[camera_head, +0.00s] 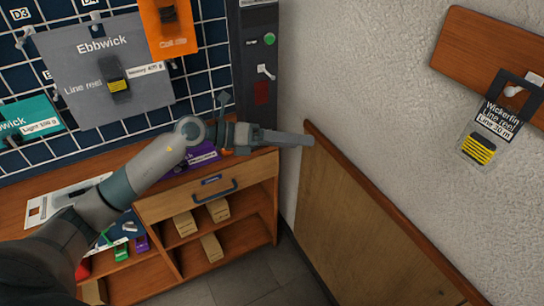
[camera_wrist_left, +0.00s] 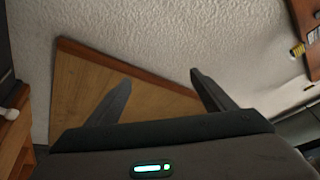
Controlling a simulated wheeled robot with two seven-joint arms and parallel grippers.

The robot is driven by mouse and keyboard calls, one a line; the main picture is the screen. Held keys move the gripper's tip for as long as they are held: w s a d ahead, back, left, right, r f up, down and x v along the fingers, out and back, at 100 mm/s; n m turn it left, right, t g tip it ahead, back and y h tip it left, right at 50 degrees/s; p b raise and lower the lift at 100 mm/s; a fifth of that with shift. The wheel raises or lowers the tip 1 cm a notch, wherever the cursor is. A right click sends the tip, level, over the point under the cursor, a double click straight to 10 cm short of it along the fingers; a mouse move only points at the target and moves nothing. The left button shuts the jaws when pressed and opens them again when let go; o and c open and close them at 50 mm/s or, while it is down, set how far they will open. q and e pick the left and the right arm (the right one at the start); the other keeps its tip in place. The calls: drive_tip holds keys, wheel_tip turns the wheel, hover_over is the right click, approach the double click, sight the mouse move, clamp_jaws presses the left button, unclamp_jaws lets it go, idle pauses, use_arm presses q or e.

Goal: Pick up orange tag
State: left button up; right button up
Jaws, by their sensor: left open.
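An orange tag (camera_head: 168,28) with a dark item on it and the label "Call clip" hangs on the blue grid panel at the top of the head view, partly cut off by the frame edge. My left gripper (camera_head: 300,138) reaches in from the left, well below and to the right of the tag, and points right toward the wall. In the left wrist view its two fingers (camera_wrist_left: 160,80) are apart with nothing between them. The orange tag does not show in the left wrist view. My right gripper is not in view.
A grey "Ebbwick" card (camera_head: 85,55) and a teal card (camera_head: 28,122) hang beside the tag. A dark post with a green button (camera_head: 269,39) stands to its right. Below are a wooden cabinet (camera_head: 158,207) and a leaning wooden board (camera_head: 350,210). A "Wickerfin" tag (camera_head: 497,125) hangs far right.

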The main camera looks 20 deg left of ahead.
use_arm(q)
drive_tip(key=w+a+f+g+y, duration=0.1)
drive_tip(key=a+y, duration=0.5)
drive_tip(key=a, duration=0.7)
drive_tip(key=w+a+f+g+y, duration=0.1)
drive_tip(key=a+y, duration=0.4)
drive_tip(key=a, duration=0.8)
drive_tip(key=shift+w+a+f+g+y, duration=0.35)
drive_tip(key=shift+w+f+g+y, duration=0.1)
drive_tip(key=shift+f, duration=0.15)
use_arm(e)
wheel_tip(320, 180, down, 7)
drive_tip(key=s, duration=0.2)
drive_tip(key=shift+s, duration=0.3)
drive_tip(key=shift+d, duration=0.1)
use_arm(q)
drive_tip(key=p+x, duration=0.1)
drive_tip(key=x, duration=0.4)
drive_tip(key=shift+w+d+f, duration=0.15)
drive_tip(key=shift+f, duration=0.1)
drive_tip(key=shift+w+f, duration=0.25)
drive_tip(key=shift+f, duration=0.35)
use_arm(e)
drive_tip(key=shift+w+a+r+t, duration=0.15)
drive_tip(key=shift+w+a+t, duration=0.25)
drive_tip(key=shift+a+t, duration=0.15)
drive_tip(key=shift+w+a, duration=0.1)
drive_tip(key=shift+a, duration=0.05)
